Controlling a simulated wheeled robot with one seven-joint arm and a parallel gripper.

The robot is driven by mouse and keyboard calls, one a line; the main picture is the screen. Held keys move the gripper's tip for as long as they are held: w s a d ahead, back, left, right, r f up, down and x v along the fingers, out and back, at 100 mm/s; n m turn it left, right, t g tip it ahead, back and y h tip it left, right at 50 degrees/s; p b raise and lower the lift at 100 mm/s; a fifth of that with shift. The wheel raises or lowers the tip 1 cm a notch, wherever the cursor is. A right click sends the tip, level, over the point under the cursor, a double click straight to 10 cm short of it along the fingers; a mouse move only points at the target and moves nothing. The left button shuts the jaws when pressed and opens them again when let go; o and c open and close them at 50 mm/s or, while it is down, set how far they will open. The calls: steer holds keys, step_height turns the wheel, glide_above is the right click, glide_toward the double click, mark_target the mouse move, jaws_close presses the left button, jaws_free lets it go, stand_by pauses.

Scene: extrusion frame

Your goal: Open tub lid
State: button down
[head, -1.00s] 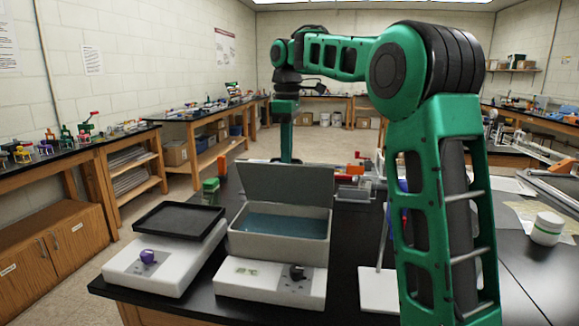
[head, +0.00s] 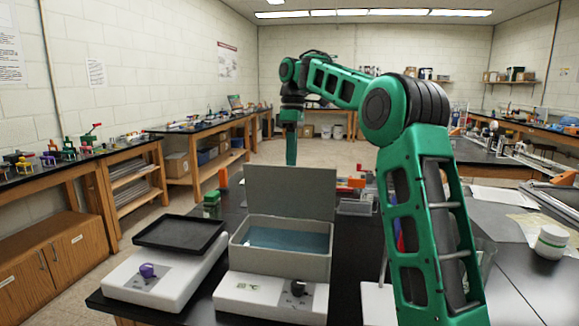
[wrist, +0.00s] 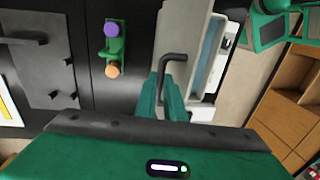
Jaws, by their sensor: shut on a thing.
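The grey tub (head: 278,263) stands on a white base on the black bench, with a blue interior showing. Its grey lid (head: 290,193) stands up, roughly upright, along the tub's far edge. My arm comes down behind the lid, which hides my gripper in the head view. In the wrist view my gripper (wrist: 172,88) has its green fingers closed on a dark bent handle (wrist: 173,60) beside the pale lid and tub. The tub's blue interior (wrist: 209,55) shows to the right there. The exact finger contact is partly hidden.
A black tray (head: 180,232) on a white block with a purple knob (head: 147,270) sits left of the tub. A green object (head: 211,203) stands behind it. A white jar (head: 551,242) is at the far right. A small purple-and-orange-knobbed green part (wrist: 112,48) lies near the gripper.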

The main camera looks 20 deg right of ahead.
steer(key=shift+w+a+f, duration=0.1)
steer(key=shift+f, duration=0.1)
steer(key=c, duration=1.8)
jaws_free()
steer(key=shift+w, duration=0.1)
steer(key=shift+c, duration=0.2)
steer(key=shift+r, duration=0.1)
